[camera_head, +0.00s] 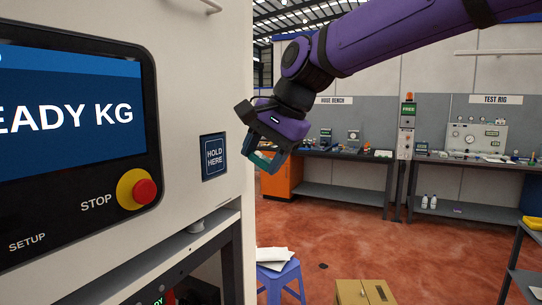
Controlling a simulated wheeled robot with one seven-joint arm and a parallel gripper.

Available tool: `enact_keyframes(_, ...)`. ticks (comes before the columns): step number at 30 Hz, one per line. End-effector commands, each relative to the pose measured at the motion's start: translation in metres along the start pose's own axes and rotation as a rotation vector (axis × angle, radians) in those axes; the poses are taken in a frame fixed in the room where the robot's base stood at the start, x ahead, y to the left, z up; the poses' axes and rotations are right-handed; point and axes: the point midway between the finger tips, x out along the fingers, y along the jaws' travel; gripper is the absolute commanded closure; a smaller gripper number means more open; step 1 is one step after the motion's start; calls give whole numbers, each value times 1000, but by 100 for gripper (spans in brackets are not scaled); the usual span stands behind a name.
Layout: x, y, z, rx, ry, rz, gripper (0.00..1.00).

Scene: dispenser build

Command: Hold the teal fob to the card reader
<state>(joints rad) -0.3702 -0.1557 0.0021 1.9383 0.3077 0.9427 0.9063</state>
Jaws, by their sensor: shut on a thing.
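The card reader (214,157) is a dark blue square plate marked "HOLD HERE" on the pale front of the machine, left of centre. My gripper (267,161) hangs from my purple arm just right of the reader, tilted down and to the left. It is shut on the teal fob (262,161), of which only a small part shows between the dark fingers. The fob is at about the reader's height in the picture, with a gap between them. I cannot tell the gap in depth.
The machine has a screen (70,95) and a red stop button (144,191) left of the reader. A blue stool (279,278) with papers and a cardboard box (364,292) stand low in front. Benches (340,155) line the back wall. The red floor between is mostly clear.

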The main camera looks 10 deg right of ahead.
Motion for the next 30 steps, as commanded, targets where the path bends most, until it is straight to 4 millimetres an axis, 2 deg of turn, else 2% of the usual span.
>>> enact_keyframes(21, 30, -54, 0, -2, -1, 0, 75)
enact_keyframes(30, 36, -66, 0, 0, 0, 0, 75)
